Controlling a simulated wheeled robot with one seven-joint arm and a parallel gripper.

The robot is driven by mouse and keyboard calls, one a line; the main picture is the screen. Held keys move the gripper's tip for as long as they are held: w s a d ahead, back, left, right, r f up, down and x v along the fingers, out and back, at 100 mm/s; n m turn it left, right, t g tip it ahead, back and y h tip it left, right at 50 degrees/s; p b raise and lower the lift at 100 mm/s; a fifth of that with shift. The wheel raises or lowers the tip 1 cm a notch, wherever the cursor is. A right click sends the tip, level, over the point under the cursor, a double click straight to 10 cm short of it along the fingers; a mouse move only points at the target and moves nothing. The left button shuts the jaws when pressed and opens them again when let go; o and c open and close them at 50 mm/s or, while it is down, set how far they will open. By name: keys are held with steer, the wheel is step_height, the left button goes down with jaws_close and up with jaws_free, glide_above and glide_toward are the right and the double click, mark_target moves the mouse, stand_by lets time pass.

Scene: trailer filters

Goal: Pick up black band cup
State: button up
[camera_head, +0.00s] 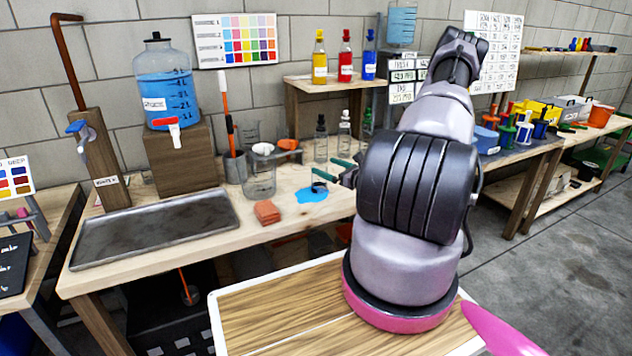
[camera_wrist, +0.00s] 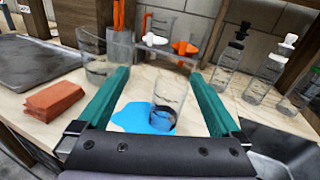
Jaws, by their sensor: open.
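The black band cup (camera_wrist: 167,103) is a clear cup with graduation marks and a dark band near its base. It stands upright on a blue patch (camera_wrist: 134,118) on the wooden bench. It also shows small and partly hidden in the head view (camera_head: 319,186), under the green fingers. My gripper (camera_wrist: 160,73) is open and empty, with one green finger on each side of the cup in the wrist view. In the head view my gripper (camera_head: 322,166) reaches over the bench from the right. I cannot tell whether either finger touches the cup.
A larger clear beaker (camera_wrist: 93,58) and a red-brown block (camera_wrist: 54,102) stand left of the cup. Bottles (camera_wrist: 230,60) stand behind and to the right. A metal tray (camera_head: 155,228) and a blue water tank (camera_head: 165,85) are on the bench's left.

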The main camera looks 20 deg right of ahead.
mark_target(315, 166)
steer(key=f, duration=0.1)
steer(key=d+f+m+h, duration=0.2)
steer(key=shift+w+f+t, duration=0.15)
steer(key=shift+f+t, duration=0.15)
steer(key=shift+f, duration=0.1)
steer(key=x, duration=1)
steer(key=shift+w, duration=0.1)
steer(key=shift+c, duration=0.3)
jaws_close()
